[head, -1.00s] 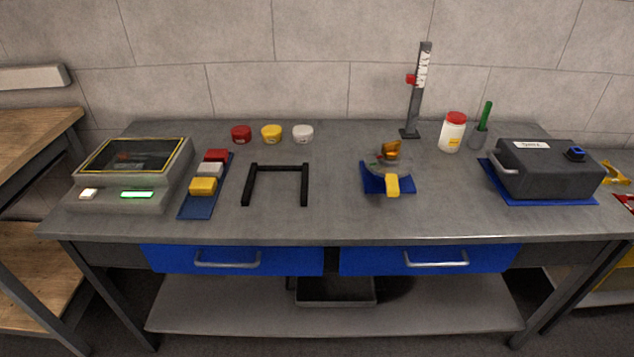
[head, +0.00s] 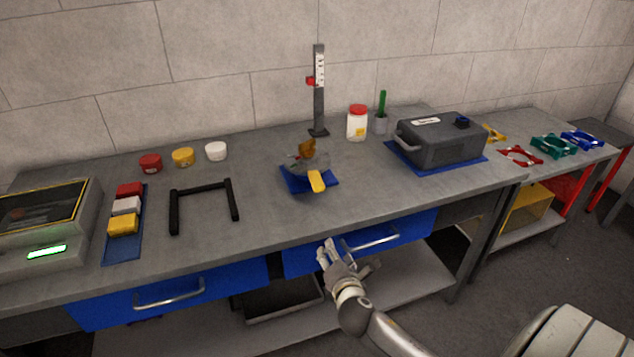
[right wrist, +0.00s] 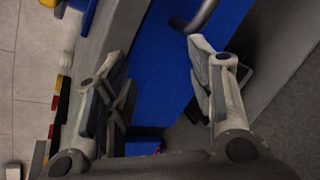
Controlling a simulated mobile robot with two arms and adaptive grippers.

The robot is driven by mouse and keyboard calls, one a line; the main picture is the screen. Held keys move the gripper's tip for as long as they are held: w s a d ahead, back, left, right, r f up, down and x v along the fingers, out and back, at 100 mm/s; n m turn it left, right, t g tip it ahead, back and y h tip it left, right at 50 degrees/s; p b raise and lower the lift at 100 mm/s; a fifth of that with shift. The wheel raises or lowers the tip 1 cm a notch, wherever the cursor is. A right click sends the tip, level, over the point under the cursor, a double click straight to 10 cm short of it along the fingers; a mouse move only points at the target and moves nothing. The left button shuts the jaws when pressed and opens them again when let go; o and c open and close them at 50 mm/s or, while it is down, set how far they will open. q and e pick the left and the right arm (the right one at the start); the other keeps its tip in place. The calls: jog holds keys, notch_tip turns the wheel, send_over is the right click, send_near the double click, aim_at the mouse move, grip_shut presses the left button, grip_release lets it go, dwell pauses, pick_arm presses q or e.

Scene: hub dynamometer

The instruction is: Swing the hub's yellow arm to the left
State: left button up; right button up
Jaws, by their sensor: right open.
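The hub (head: 306,160) is a small grey and orange device on a blue base (head: 295,184), standing on the grey bench. Its yellow arm (head: 317,181) sticks out toward the front edge of the bench, slightly to the right. My right gripper (head: 326,249) is in front of the bench, below the hub, near the right blue drawer. It is open and empty, with its fingers apart in the right wrist view (right wrist: 160,85). It does not touch the yellow arm. My left gripper is not in view.
A black frame (head: 204,189) stands left of the hub. A dark grey box (head: 443,140) on a blue mat is to the right. A gauge post (head: 318,95) and a red-lidded jar (head: 357,123) stand behind. The drawer handle (head: 371,239) juts out near my right gripper.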

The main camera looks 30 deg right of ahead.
jog(key=r+n, duration=0.1)
jog(key=r, duration=0.1)
jog(key=w+r+n+t, duration=0.1)
jog(key=r, duration=0.2)
jog(key=w+r+n+t, duration=0.1)
jog(key=r, duration=0.1)
jog(key=shift+w+d+r+n+h, duration=0.15)
jog(key=shift+d+r+n+h, duration=0.15)
jog(key=shift+d+h, duration=0.1)
jog(key=n+t, duration=0.3)
jog(key=n, duration=0.4)
send_near(320, 187)
jog(key=shift+w+d+r+y, duration=0.15)
jog(key=shift+w+d, duration=0.15)
jog(key=shift+w, duration=0.2)
jog(key=shift+w+d+r+y, duration=0.15)
jog(key=shift+w+d, duration=0.1)
jog(key=shift+w, duration=0.25)
jog(key=x, duration=1)
jog(key=shift+w+f, duration=0.25)
jog(key=shift+c, duration=0.4)
grip_shut()
